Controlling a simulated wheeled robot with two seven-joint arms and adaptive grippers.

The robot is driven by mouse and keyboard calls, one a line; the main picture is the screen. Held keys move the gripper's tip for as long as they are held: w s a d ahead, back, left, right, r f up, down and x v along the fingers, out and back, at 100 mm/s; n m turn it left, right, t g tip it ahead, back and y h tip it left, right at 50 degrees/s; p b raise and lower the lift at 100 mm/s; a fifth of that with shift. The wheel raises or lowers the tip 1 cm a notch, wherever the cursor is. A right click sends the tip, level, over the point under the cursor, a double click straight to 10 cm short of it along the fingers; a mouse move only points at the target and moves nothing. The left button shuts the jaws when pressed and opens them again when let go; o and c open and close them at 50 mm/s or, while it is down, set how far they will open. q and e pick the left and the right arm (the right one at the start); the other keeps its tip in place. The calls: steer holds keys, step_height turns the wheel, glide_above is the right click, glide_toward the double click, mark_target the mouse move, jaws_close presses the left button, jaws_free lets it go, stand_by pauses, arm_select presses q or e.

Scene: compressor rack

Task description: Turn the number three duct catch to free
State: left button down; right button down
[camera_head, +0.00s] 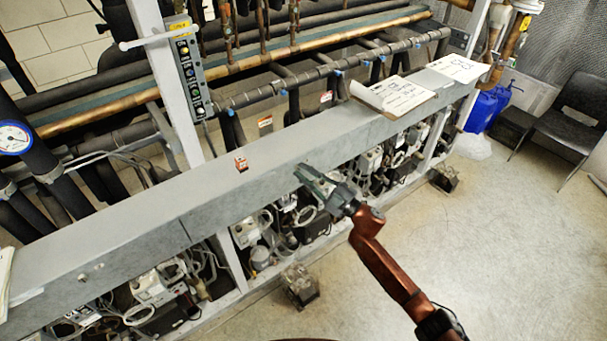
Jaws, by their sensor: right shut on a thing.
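The long grey duct (130,228) runs diagonally across the rack from lower left to upper right. My right gripper (305,174) is at the duct's front upper edge, near its middle, with the arm coming in from the lower right. It is shut on a duct catch there, and its fingers hide the catch, so its angle and number cannot be read. My left gripper is not in view.
A small red and white label (241,163) lies on the duct top. Papers (392,95) and another sheet (458,68) lie further right. Wiring and valves (160,284) crowd below the duct. A black chair (573,112) stands at right. The floor in front is mostly clear.

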steer(key=n+g, duration=0.1)
steer(key=n, duration=0.2)
steer(key=shift+d+r, duration=0.1)
steer(key=n+g+p, duration=0.1)
steer(key=n, duration=0.2)
steer(key=shift+r+h, duration=0.15)
steer(key=shift+h, duration=0.25)
steer(key=n+p, duration=0.1)
steer(key=n, duration=0.1)
steer(key=shift+r+n+g+h, duration=0.1)
steer(key=shift+n+g+h, duration=0.2)
steer(key=shift+h, duration=0.1)
steer(key=shift+n+g+h+p, duration=0.35)
steer(key=shift+n+p, duration=0.25)
steer(key=shift+n, duration=0.4)
steer(key=c, duration=1.8)
jaws_free()
steer(key=shift+c, duration=0.2)
steer(key=shift+d, duration=0.1)
